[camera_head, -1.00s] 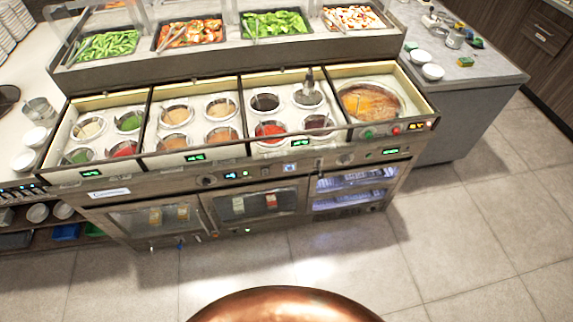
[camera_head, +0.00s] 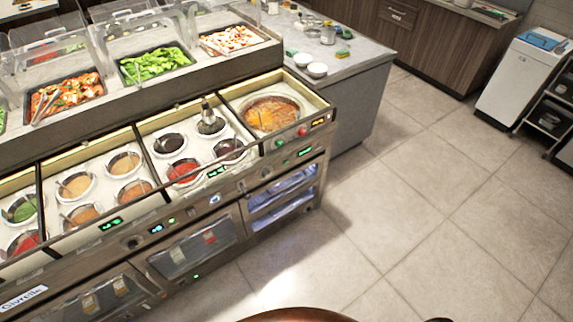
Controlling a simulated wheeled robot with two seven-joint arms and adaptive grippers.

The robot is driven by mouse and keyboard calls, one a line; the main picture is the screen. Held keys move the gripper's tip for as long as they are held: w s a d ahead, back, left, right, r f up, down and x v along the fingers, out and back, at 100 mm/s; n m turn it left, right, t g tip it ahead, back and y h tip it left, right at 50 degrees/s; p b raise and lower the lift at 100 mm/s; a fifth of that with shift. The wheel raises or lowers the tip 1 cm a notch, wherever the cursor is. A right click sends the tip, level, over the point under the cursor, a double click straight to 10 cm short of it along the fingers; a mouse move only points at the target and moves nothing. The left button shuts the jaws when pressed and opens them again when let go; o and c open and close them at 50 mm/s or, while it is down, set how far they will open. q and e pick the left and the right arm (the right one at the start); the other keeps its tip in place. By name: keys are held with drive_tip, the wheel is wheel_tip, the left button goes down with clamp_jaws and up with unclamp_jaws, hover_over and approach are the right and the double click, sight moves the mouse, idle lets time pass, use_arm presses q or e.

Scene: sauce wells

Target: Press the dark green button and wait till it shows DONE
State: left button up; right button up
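A small dark green button (camera_head: 280,142) sits on the front ledge of the right-hand well, left of a red button (camera_head: 302,132). An amber display (camera_head: 320,121) is to the right of the red button; its text is too small to read. The well holds a round pot (camera_head: 272,113) of orange-brown sauce with a ladle in it. A green-lit display (camera_head: 305,151) is on the panel below. Neither of my grippers is in view.
Sauce wells (camera_head: 128,165) run along the counter to the left, with food trays (camera_head: 155,66) behind. A grey side counter (camera_head: 345,58) holds white bowls (camera_head: 317,70). The tiled floor (camera_head: 440,190) to the right is clear. A white cabinet (camera_head: 520,80) stands at the far right.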

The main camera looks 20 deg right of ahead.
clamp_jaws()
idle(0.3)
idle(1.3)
